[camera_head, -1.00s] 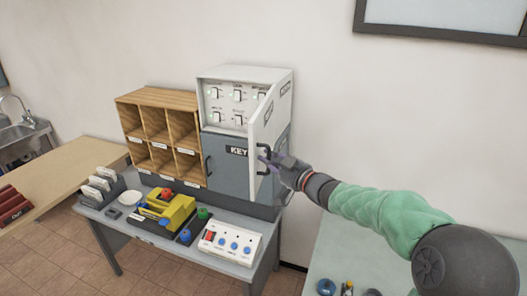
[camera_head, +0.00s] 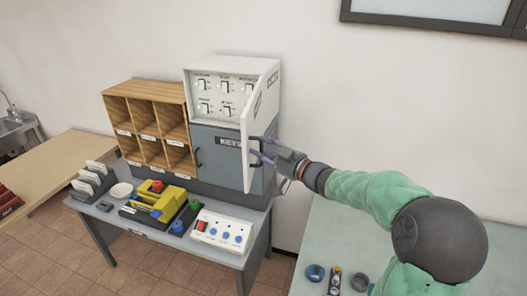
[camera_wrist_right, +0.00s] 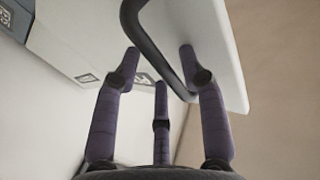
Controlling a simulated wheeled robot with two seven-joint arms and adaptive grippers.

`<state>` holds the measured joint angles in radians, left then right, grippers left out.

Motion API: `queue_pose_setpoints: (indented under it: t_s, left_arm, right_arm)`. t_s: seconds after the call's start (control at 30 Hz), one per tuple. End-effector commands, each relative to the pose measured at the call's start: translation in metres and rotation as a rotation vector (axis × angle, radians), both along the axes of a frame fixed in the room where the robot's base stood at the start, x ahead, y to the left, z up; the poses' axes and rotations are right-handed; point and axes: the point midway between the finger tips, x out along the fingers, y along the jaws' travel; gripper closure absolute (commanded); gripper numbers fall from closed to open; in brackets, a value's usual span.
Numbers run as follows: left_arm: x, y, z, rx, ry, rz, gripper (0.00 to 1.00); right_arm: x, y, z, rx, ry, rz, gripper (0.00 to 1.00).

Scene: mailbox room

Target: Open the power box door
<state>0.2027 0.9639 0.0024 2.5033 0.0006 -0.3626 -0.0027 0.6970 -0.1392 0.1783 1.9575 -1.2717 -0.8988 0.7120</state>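The power box (camera_head: 232,68) is the white and grey cabinet on the desk by the wall. Its white door (camera_head: 258,108) is hinged at the right and stands well open toward the camera, showing several switches inside. The dark door handle (camera_head: 255,158) is low on the door's free edge. My right gripper (camera_head: 262,152) is at this handle. In the right wrist view, the handle (camera_wrist_right: 158,45) passes between the spread fingers, and I see gaps around it; the door panel (camera_wrist_right: 205,40) is just beyond. My left gripper is not in view.
A wooden pigeonhole shelf (camera_head: 150,92) stands left of the box. A yellow device (camera_head: 160,200), a white button panel (camera_head: 222,230) and a letter rack (camera_head: 93,180) are on the desk (camera_head: 150,233). Another table (camera_head: 320,240) is at the lower right.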

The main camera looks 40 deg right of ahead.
Motion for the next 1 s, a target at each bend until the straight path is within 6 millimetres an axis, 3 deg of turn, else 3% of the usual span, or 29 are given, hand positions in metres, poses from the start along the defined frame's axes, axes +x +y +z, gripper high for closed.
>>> queue_pose_setpoints:
  t_s: [0.37, 0.47, 0.8, 1.0]
  left_arm:
    - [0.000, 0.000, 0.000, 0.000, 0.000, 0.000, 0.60]
    - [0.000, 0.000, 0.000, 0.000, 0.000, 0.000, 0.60]
    - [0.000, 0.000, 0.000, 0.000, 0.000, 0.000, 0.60]
    - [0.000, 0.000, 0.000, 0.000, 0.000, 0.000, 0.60]
  right_arm:
    - [-0.005, 0.000, -0.003, 0.001, 0.005, 0.001, 0.56]
    - [-0.017, -0.003, -0.003, 0.000, 0.006, -0.002, 0.56]
    - [-0.082, -0.014, -0.003, -0.001, 0.005, -0.004, 0.56]
    - [-0.108, -0.018, -0.003, 0.000, 0.004, -0.002, 0.56]
